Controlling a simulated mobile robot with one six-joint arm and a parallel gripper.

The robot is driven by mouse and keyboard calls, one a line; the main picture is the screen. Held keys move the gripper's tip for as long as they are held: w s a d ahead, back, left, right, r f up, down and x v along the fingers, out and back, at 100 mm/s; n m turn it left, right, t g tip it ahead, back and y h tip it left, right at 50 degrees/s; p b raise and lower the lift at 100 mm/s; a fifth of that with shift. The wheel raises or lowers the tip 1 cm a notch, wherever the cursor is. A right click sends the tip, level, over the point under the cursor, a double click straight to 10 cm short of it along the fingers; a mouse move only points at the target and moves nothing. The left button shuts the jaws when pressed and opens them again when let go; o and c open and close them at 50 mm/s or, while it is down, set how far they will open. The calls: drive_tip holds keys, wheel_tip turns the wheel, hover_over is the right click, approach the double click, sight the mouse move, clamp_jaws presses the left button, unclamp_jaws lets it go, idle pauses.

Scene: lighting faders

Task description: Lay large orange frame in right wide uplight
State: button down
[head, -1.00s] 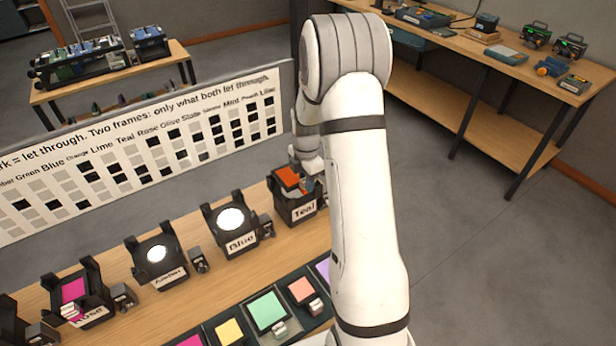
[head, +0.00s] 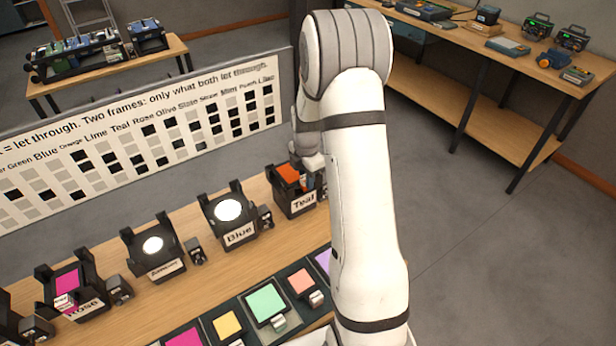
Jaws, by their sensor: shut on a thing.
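The large orange frame (head: 288,173) is at the uplight labelled Teal (head: 295,203), the rightmost one in view. Its orange face shows at the top of that dark housing. Whether it is fully seated or still slightly raised I cannot tell. My gripper (head: 306,181) is at the right side of the orange frame and shut on it. My arm hides most of the fingers and whatever lies to the right of this uplight.
Uplights labelled Blue (head: 230,215) and Rose (head: 70,287), and another lit one (head: 154,250), stand left along the bench. Coloured frames, including a green one (head: 266,303), lie in front. A chart board (head: 140,135) stands behind.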

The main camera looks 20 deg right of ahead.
drive_tip(key=shift+f+b, duration=1)
drive_tip(key=shift+f, duration=0.3)
drive_tip(key=c, duration=1.2)
unclamp_jaws()
drive_tip(key=shift+o, duration=0.2)
wheel_tip(320, 180, up, 7)
drive_tip(key=shift+r+b, duration=0.15)
drive_tip(key=shift+b, duration=0.4)
wheel_tip(320, 180, up, 8)
drive_tip(key=p, duration=0.4)
drive_tip(key=shift+f, duration=0.25)
